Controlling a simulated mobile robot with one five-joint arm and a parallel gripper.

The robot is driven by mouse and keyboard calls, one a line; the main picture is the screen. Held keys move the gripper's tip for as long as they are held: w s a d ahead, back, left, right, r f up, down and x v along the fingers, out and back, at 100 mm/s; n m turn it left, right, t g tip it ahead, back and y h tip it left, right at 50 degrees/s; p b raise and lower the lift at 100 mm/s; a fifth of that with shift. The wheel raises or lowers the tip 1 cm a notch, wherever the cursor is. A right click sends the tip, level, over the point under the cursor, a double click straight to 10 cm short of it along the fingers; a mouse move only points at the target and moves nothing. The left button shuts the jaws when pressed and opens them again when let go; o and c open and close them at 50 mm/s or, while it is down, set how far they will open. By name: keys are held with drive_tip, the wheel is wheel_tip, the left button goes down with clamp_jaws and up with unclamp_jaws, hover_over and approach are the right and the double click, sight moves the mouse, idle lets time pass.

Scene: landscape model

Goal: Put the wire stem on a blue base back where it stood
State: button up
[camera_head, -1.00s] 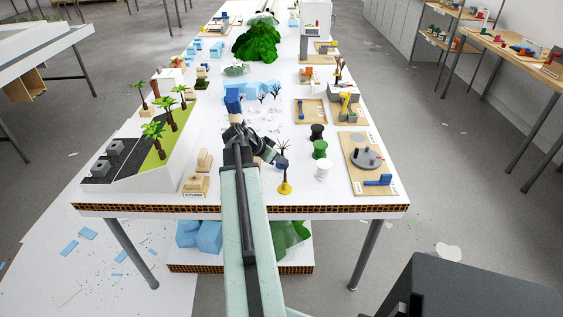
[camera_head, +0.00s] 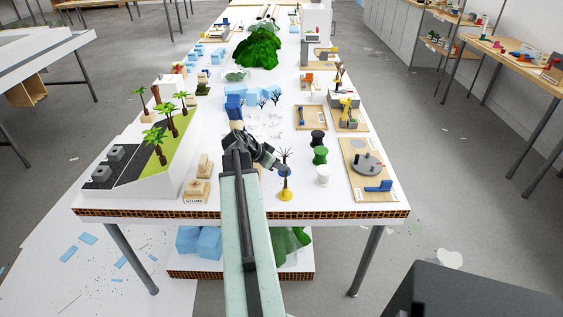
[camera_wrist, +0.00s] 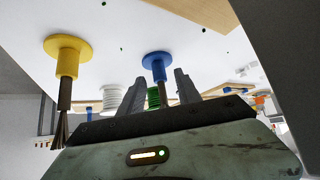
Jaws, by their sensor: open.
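The wire stem on a blue base shows in the wrist view, where its blue base (camera_wrist: 155,64) has its flange against the white tabletop. Its thin stem runs between the two fingers of my gripper (camera_wrist: 160,92), which is open around it. The picture does not show whether a finger touches the stem. In the head view my gripper (camera_head: 277,166) is low over the table's near part, with a bit of blue at its tip. A similar stem on a yellow base (camera_head: 285,194) stands just nearer, its yellow base (camera_wrist: 67,50) at left in the wrist view.
Black (camera_head: 318,138), green (camera_head: 320,155) and white (camera_head: 322,175) spools stand close to the right of my gripper. A wooden board with a grey turntable (camera_head: 366,164) lies further right. Stacked wooden blocks (camera_head: 202,175) and a palm-tree model stand left.

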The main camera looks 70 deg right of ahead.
drive_tip(key=p+v, duration=0.3)
drive_tip(key=v, duration=0.3)
drive_tip(key=shift+s+d, duration=0.1)
drive_tip(key=shift+f, duration=0.1)
